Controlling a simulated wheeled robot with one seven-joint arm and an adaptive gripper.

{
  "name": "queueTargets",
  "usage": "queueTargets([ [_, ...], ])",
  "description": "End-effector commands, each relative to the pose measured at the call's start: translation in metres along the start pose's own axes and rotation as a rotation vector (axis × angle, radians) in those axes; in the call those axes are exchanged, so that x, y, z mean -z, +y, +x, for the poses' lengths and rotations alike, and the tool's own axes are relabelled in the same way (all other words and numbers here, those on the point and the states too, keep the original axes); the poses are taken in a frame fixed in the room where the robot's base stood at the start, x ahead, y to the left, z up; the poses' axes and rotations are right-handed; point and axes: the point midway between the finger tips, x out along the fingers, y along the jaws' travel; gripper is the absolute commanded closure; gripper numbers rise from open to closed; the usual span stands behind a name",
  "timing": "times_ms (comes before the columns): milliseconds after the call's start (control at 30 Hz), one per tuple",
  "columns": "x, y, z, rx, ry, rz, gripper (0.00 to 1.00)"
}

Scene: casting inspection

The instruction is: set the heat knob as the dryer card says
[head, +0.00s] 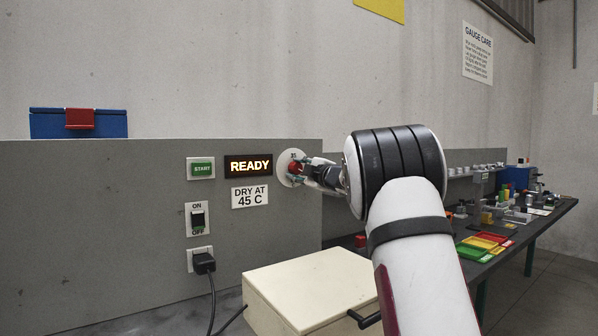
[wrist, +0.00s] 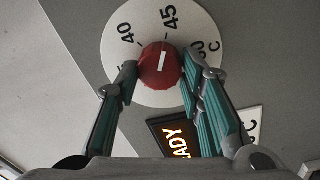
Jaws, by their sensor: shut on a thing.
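The heat knob (wrist: 161,66) is red with a white pointer line, on a round white dial (wrist: 118,62) with 40, 45 and 50 marks. The pointer lines up closely with the 45 tick in the wrist view. My gripper (wrist: 160,72) is shut on the knob, one finger on each side. In the head view the knob (head: 294,168) is partly hidden by my gripper (head: 305,172). The dryer card (head: 250,196) reads "DRY AT 45 C". The display (head: 248,165) above it glows "READY".
Left of the display are a green START button (head: 201,168), an ON/OFF switch (head: 198,218) at ON and a plug (head: 204,262) with its cord. A cream box (head: 310,285) stands below the dial. A cluttered bench (head: 530,215) is at right.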

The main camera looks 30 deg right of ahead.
Motion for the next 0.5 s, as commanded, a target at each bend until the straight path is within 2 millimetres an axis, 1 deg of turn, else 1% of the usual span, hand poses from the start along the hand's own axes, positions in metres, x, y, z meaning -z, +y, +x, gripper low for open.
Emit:
queueTargets([
  [167,0.0009,-0.0013,0.0005,0.002,0.002,0.001,0.93],
  [200,0.0009,-0.0013,0.0005,0.002,0.002,0.001,0.58],
  [267,0.0008,-0.0012,0.0005,0.002,0.002,0.001,0.45],
  [500,0.0003,-0.0007,0.0002,0.001,0.001,0.002,0.45],
])
